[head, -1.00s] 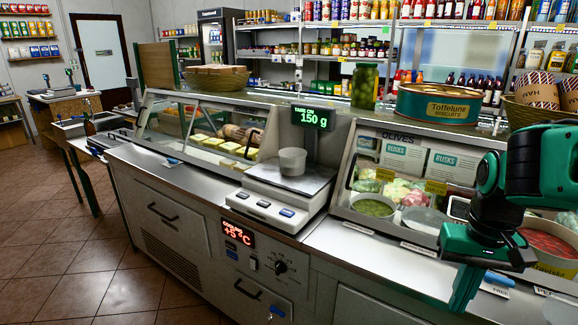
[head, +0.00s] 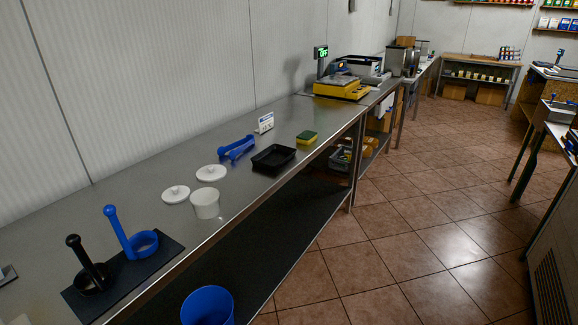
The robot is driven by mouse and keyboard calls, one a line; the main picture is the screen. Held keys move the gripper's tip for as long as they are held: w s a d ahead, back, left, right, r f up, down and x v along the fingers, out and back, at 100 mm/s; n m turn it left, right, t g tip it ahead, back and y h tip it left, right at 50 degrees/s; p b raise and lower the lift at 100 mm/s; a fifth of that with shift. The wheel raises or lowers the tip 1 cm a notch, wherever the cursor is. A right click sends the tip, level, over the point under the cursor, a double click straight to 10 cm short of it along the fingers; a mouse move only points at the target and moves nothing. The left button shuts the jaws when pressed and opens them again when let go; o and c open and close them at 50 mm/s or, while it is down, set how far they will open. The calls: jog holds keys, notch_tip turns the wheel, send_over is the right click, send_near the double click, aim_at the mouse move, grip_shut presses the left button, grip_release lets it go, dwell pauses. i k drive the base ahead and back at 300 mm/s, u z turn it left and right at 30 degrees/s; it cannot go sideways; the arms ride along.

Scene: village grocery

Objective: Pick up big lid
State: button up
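Two round white lids with small knobs lie flat on the steel counter. One lid (head: 211,173) is farther back and looks slightly wider, so it seems to be the big lid. The other lid (head: 176,194) lies nearer and to its left. A white tub (head: 205,203) stands close in front of them, near the counter's front edge. My gripper is not in view.
The steel counter (head: 140,208) runs along the wall. A dark mat (head: 122,277) bears a black and a blue ring-shaped tool with upright handles. A black tray (head: 273,158), blue tongs (head: 237,148) and a sponge (head: 307,137) lie farther along. Tiled floor (head: 390,235) is open at right.

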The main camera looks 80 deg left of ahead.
aim_at(211, 173)
jog(key=u, duration=2.15)
jog(key=i, duration=1.5)
jog(key=u, duration=1.5)
